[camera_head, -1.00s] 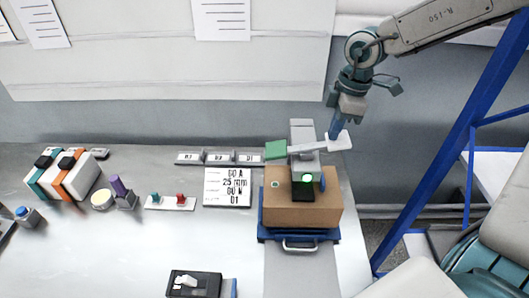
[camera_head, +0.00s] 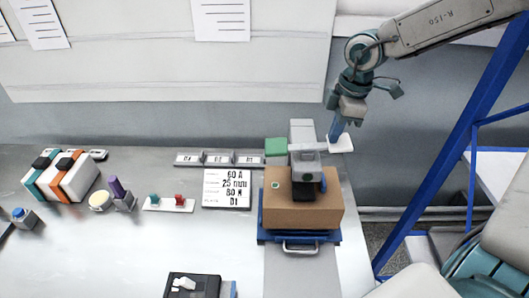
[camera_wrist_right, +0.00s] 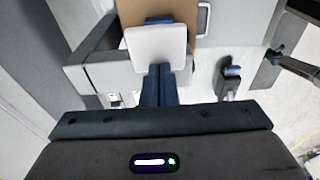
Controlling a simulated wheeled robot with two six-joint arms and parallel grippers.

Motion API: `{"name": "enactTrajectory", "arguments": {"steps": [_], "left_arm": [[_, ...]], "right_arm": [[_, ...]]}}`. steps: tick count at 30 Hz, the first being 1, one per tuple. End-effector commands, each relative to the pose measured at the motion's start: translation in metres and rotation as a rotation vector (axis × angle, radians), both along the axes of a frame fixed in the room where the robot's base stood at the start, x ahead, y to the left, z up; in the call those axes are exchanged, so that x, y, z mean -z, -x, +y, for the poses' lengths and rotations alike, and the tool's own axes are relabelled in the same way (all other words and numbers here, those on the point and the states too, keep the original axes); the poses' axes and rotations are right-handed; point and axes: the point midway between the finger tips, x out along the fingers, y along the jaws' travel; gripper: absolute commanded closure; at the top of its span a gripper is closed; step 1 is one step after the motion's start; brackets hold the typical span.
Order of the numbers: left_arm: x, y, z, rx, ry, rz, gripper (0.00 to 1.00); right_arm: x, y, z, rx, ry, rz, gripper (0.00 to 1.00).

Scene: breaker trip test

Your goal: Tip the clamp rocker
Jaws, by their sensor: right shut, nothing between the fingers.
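The clamp rocker (camera_head: 306,147) is a light grey bar on a grey post above a brown box. Its left end is a green pad (camera_head: 276,146) and its right end a white pad (camera_head: 342,146). The bar looks close to level. My right gripper (camera_head: 336,134) is shut and empty, its blue fingers pointing down at the white pad. In the right wrist view the shut fingers (camera_wrist_right: 158,84) reach the white pad (camera_wrist_right: 157,48) and appear to touch it; exact contact is hard to tell. My left gripper is not in view.
The brown box (camera_head: 290,213) stands on a blue base with a metal handle (camera_head: 300,247).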

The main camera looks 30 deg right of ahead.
Motion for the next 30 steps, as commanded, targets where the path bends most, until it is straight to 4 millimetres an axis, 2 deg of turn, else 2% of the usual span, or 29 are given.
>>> {"name": "enactTrajectory", "arguments": {"steps": [20, 25, 30], "left_arm": [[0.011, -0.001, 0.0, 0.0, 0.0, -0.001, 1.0], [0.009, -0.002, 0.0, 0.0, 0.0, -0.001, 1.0], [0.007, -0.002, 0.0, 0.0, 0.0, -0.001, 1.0]], "right_arm": [[0.009, 0.0, 0.0, 0.0, -0.001, 0.002, 1.0], [0.004, 0.0, 0.0, 0.0, 0.0, 0.0, 1.0], [-0.01, 0.0, 0.0, -0.001, 0.001, -0.002, 1.0]]}}
